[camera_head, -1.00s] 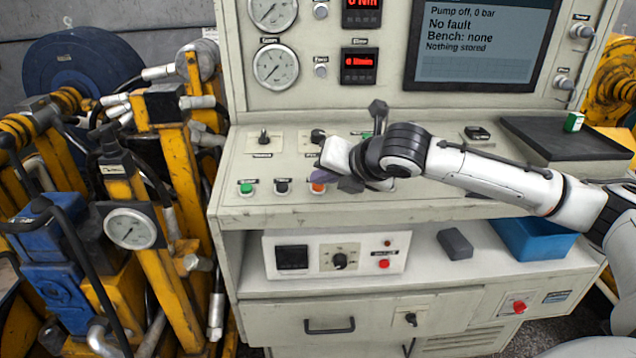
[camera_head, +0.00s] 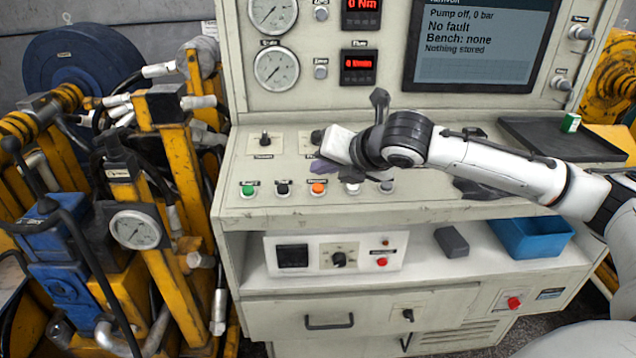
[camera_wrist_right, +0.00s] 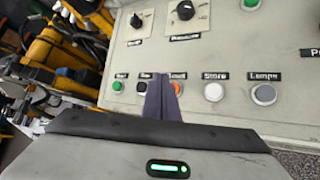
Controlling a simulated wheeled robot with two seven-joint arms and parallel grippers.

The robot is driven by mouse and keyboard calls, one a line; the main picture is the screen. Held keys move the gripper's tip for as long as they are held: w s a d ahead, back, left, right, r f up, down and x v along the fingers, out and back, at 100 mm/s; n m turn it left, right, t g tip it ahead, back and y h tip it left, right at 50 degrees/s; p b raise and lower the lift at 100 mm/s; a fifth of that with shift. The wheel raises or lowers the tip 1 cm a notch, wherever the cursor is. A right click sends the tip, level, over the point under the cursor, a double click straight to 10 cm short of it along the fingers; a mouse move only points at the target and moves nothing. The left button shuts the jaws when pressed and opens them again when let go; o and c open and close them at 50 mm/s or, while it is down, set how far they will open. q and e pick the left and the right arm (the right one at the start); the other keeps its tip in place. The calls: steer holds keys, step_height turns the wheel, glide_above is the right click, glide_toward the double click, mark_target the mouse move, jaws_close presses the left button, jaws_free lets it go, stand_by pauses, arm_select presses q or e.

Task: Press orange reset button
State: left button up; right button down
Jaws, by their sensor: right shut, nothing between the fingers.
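The orange reset button (camera_head: 318,188) sits in the front row of the sloped console panel, between a black button (camera_head: 283,187) and a white one (camera_head: 352,187). It is fully visible in the head view. In the right wrist view the orange button (camera_wrist_right: 179,87) is partly hidden behind the fingers. My right gripper (camera_head: 322,166) is shut and empty, its purple-grey fingertips just behind and above the orange button in the head view. In the wrist view its fingers (camera_wrist_right: 160,97) point at the button row. I cannot tell the exact gap; contact does not show. My left gripper is not in view.
A green button (camera_head: 248,189) is at the row's left end and a grey one (camera_head: 386,186) at its right. Black knobs stand behind the row. The screen (camera_head: 483,45) reads "No fault". A black tray (camera_head: 560,140) lies to the right.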

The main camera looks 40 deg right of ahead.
steer(key=shift+s+a+r, duration=0.1)
steer(key=shift+r, duration=0.65)
steer(key=shift+s+a+r, duration=0.1)
steer(key=shift+r, duration=0.6)
steer(key=shift+d, duration=0.1)
